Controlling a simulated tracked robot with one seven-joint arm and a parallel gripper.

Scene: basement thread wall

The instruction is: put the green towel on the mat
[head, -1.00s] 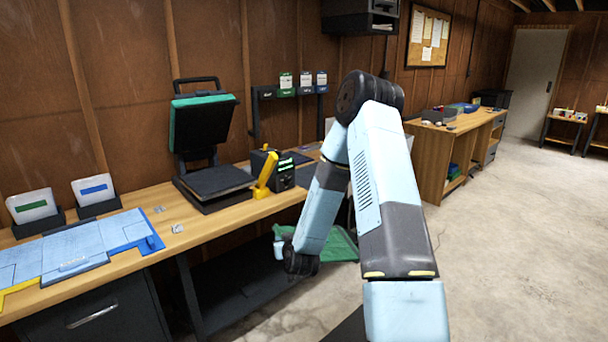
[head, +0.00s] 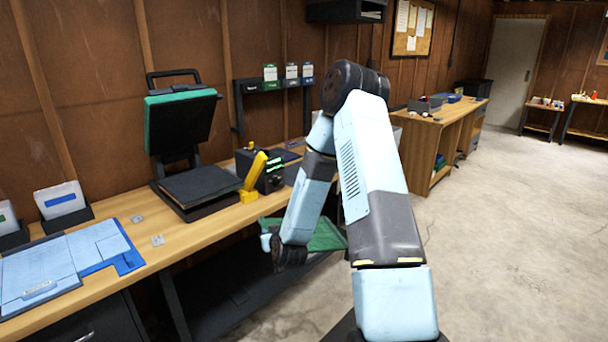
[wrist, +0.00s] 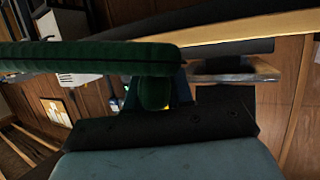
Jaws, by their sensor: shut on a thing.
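The green towel (head: 325,236) hangs folded at my gripper, below the front edge of the wooden bench, in the head view. It fills a wide band across the upper left of the wrist view (wrist: 90,57). My gripper (wrist: 160,95) is shut on the towel; its fingertips are mostly hidden behind the cloth. In the head view, my arm and wrist hide the gripper and part of the towel. No mat can be told for certain; a flat blue panel (head: 62,270) lies on the bench at the left.
A heat press (head: 190,125) with a raised green-edged lid stands on the bench (head: 165,240). A dark box with a yellow handle (head: 252,180) is right of it. A second wooden bench (head: 445,140) stands farther back. Concrete floor (head: 500,240) is clear at the right.

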